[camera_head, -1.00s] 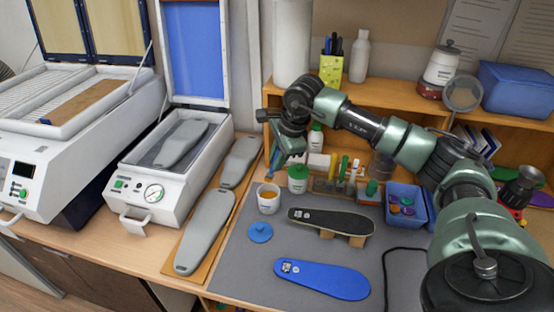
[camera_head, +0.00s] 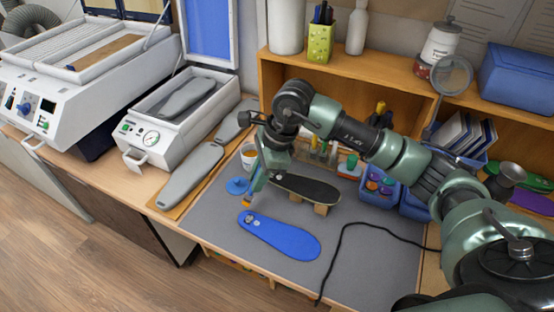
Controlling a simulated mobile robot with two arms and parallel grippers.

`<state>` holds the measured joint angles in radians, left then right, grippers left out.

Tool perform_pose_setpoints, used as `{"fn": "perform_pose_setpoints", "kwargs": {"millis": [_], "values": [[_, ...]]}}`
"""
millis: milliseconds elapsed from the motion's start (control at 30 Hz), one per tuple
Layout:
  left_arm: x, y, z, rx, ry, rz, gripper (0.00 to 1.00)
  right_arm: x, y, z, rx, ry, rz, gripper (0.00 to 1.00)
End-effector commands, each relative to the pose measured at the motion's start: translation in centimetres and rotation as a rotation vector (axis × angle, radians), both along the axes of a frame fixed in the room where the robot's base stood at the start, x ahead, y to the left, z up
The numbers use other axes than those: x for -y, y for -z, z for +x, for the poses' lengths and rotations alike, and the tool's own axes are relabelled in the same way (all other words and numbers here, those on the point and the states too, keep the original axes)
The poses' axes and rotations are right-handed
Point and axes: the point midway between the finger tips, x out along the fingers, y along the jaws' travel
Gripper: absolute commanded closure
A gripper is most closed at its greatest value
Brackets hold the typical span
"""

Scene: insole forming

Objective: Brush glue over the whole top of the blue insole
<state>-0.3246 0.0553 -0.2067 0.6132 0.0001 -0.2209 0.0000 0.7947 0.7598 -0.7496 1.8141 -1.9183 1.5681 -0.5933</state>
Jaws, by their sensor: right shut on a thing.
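The blue insole (camera_head: 280,236) lies flat on the grey mat (camera_head: 372,262), its narrow end toward the upper left. My right gripper (camera_head: 262,168) is above the mat, beyond the insole's narrow end, and is shut on a thin brush (camera_head: 248,202). The brush points down, with an orange-yellow tip just above the insole's narrow end; I cannot tell whether it touches. The white glue cup (camera_head: 248,151) stands behind the gripper, partly hidden. Its blue lid (camera_head: 237,186) lies on the mat to the left. My left gripper is out of view.
A black insole (camera_head: 312,188) rests on wooden blocks right behind the blue one. A black cable (camera_head: 345,240) curves across the mat on the right. Grey lasts (camera_head: 190,172) lie on a board at left. Blue bins (camera_head: 378,188) stand at the back.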

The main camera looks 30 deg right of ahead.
Motion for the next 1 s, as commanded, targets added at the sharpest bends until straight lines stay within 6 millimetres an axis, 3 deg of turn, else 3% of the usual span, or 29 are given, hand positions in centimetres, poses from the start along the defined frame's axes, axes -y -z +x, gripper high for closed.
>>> {"fn": "perform_pose_setpoints", "kwargs": {"millis": [200, 400, 733, 1000], "values": [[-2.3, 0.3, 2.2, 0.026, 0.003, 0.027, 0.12, -0.4, 0.7, -0.2, -0.006, -0.001, 0.005, 1.0], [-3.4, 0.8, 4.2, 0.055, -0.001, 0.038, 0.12, -0.4, 2.5, -0.2, -0.006, -0.001, 0.004, 1.0], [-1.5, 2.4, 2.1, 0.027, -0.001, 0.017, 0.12, -0.4, 6.0, -0.1, -0.005, 0.0, 0.005, 1.0], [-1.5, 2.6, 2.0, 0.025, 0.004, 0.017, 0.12, -0.4, 6.6, -0.1, -0.004, -0.001, 0.005, 1.0]]}}
